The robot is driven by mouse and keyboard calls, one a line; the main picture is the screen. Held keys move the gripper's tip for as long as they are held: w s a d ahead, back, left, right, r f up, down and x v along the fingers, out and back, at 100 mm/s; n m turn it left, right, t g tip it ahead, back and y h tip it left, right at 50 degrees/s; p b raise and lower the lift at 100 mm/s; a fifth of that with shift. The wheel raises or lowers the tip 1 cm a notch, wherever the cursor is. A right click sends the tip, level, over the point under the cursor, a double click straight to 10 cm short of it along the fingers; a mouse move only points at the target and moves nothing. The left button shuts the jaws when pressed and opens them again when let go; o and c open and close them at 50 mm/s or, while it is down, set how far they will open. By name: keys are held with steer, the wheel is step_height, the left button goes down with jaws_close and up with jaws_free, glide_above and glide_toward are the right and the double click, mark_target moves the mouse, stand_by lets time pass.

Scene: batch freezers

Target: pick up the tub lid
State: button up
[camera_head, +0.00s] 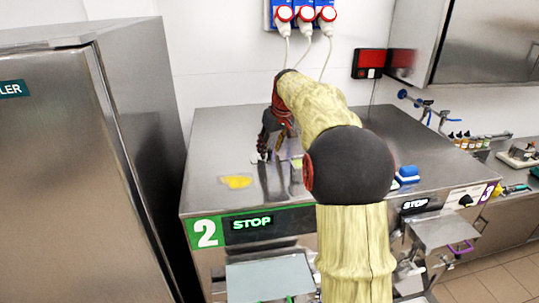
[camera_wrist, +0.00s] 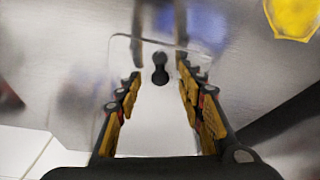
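The tub lid (camera_wrist: 146,105) looks like a clear, round-cornered sheet with a dark knob (camera_wrist: 160,62), in the wrist view. It appears to lie on the steel top of the machine. My gripper (camera_wrist: 159,72) is open, its two fingers on either side of the knob with a gap left and right. I cannot tell how far above the lid the fingertips are. In the head view my gripper (camera_head: 264,150) points down low over the steel top (camera_head: 215,150), and the lid is hard to make out there.
A yellow flat piece (camera_head: 237,182) lies on the steel top near the front left; it also shows in the wrist view (camera_wrist: 293,17). A blue and white item (camera_head: 407,174) sits right of my arm. A tall steel cabinet (camera_head: 60,170) stands at the left. Red-capped plugs (camera_head: 305,14) hang on the back wall.

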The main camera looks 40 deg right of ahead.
steer(key=shift+c, duration=1.4)
jaws_close()
